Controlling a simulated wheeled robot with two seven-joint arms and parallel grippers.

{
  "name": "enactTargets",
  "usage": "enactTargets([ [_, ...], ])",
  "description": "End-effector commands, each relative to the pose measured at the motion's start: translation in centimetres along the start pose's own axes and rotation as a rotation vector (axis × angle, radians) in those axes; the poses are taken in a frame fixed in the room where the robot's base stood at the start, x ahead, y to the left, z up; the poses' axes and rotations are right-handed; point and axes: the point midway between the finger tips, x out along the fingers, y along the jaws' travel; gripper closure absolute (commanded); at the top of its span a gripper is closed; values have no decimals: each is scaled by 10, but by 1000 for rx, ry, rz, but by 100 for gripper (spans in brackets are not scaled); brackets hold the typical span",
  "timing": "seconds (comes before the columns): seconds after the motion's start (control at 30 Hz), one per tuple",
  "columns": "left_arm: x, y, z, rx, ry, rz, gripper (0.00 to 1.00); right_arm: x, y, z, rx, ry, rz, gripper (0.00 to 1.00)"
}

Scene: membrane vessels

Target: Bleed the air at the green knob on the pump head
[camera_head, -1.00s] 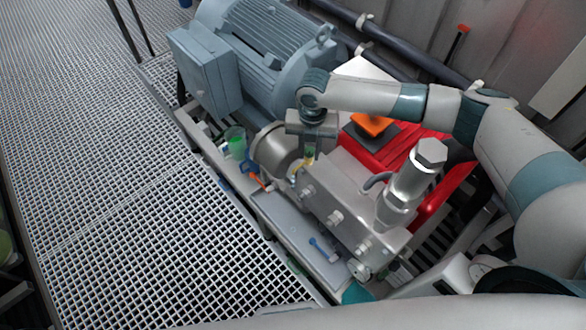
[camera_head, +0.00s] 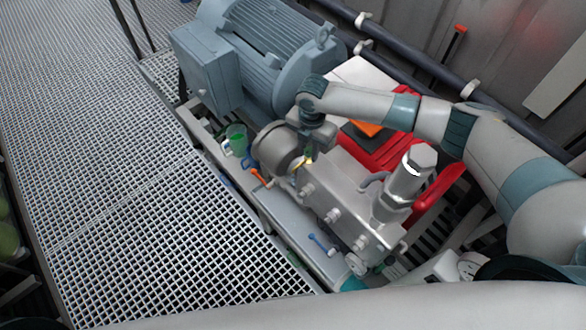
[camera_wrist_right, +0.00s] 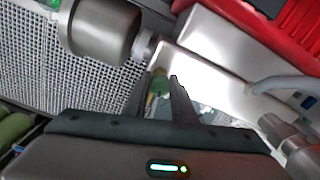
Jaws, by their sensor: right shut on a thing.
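The pump head is a grey metal block (camera_head: 345,205) with round fittings along its side and a tall hex-topped cylinder. My right gripper (camera_head: 307,158) points down at the block's far end, beside a rounded metal housing (camera_head: 275,147). In the right wrist view, my right gripper's fingers (camera_wrist_right: 160,84) are closed around the small green knob (camera_wrist_right: 160,79) next to the block. A yellowish part shows just below the knob there. In the head view the fingers and wrist mostly hide the knob. My left gripper is not in view.
A large blue-grey motor (camera_head: 265,55) stands behind the pump. A green cup (camera_head: 237,139), an orange-handled tool (camera_head: 258,175) and a blue tool (camera_head: 322,244) lie along the front ledge. A red case (camera_head: 385,150) is behind the block. The grating floor (camera_head: 130,220) at left is clear.

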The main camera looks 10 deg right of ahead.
Motion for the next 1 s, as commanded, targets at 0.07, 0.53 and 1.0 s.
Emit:
enactTargets([
  [0.07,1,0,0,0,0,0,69,1,0,-1,1,2,-1,96],
  [0.53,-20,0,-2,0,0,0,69,-1,-1,-2,208,4,-3,96],
  [1.0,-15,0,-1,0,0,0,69,1,-1,0,378,1,-2,74],
])
